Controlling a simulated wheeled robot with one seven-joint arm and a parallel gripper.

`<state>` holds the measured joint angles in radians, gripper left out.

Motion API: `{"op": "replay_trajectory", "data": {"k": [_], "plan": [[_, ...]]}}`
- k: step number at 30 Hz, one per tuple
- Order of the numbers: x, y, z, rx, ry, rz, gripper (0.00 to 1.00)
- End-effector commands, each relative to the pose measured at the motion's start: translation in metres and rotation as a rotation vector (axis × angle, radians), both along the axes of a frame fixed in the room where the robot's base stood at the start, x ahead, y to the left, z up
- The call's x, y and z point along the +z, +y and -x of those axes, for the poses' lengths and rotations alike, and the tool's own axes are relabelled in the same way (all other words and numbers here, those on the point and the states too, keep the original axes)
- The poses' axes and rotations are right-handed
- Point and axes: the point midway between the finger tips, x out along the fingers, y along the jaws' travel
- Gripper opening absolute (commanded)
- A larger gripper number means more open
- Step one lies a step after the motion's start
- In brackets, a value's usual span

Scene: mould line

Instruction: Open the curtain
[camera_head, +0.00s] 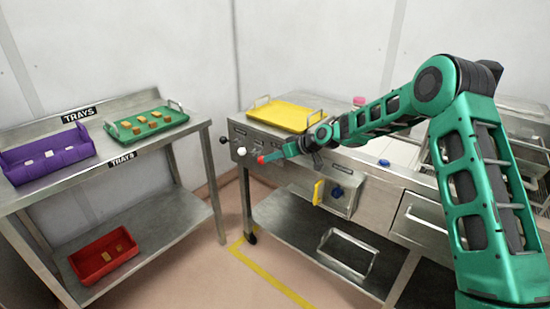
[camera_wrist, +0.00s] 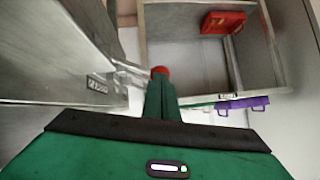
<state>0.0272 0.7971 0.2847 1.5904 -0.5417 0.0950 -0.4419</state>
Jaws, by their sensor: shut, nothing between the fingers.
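No cloth curtain shows in either view. On the left end of the steel bench are levers: one with a black knob (camera_head: 223,140), one with a white knob (camera_head: 241,151) and one with a red knob (camera_head: 261,160). Small labels beside them are unreadable. My green gripper (camera_head: 275,156) is shut and empty, with its tip at the red knob. In the wrist view the red knob (camera_wrist: 160,70) shows just beyond the shut fingertips (camera_wrist: 161,82). I cannot tell whether they touch. The other knobs are not clear in the wrist view.
The bench carries a yellow tray (camera_head: 283,115). A wire-handled tray (camera_head: 347,253) lies on its lower shelf. A steel rack (camera_head: 205,126) at left holds a purple tray (camera_head: 47,155), a green tray (camera_head: 150,124) and a red bin (camera_head: 103,255). Floor between them is clear.

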Motion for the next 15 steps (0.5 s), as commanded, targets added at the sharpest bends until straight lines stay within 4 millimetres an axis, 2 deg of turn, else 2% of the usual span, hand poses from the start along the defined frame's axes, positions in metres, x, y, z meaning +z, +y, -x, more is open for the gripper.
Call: {"op": "replay_trajectory", "data": {"k": [15], "plan": [[-0.047, 0.018, 0.021, 0.009, -0.360, 0.282, 0.00]]}}
